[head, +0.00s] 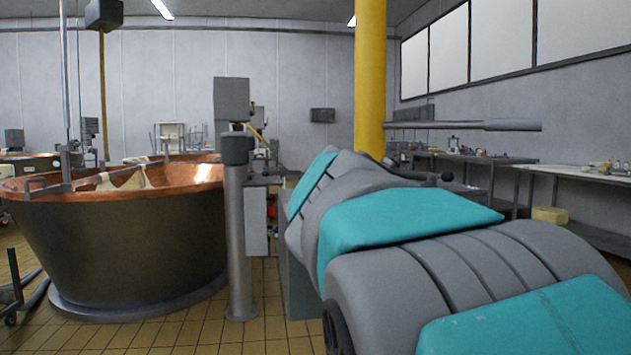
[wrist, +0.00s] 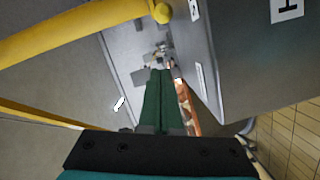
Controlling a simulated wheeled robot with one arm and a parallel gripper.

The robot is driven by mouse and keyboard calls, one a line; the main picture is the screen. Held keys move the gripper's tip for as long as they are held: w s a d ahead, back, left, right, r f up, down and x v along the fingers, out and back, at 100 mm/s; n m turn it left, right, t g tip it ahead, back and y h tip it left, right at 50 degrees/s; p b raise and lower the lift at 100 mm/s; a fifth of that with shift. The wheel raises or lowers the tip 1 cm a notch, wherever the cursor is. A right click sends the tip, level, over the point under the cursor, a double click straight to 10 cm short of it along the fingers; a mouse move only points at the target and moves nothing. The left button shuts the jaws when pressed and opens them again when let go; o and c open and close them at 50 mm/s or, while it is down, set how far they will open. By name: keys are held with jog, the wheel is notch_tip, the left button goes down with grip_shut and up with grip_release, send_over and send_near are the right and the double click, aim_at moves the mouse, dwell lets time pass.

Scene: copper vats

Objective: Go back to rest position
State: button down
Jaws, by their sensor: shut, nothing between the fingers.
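In the wrist view my gripper (wrist: 161,74) shows as two long dark green fingers pressed together, with nothing between them. They extend from a black mount at the bottom of the picture. In the head view my grey and teal arm fills the lower right and stretches away from the camera. My gripper cannot be made out there.
A large copper-lined vat (head: 130,240) stands at left on yellow tiles. A grey post (head: 238,225) stands between it and my arm. A yellow column (head: 370,80) rises behind my arm. Worktables (head: 580,172) line the right wall. A grey box (wrist: 250,60) is near my fingers' right.

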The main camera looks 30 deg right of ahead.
jog(key=s+a+f+m+g+y, duration=0.2)
jog(key=s+f+m+g, duration=0.3)
jog(key=f, duration=0.8)
jog(key=s+a+f+g+y, duration=0.1)
jog(key=s+f+g, duration=0.2)
jog(key=s+f, duration=0.7)
jog(key=s+a+f+m+g+y, duration=0.1)
jog(key=s+a+f+g+y, duration=0.1)
jog(key=s+a+f+g, duration=0.2)
jog(key=s+a+f+m+g+y, duration=0.2)
jog(key=s+a+f, duration=0.8)
jog(key=s+f, duration=0.6)
jog(key=s+g+y, duration=0.1)
jog(key=g, duration=0.1)
jog(key=shift+a+f+g, duration=0.15)
jog(key=shift+a+g, duration=0.15)
jog(key=shift+a, duration=0.05)
jog(key=shift+w, duration=0.1)
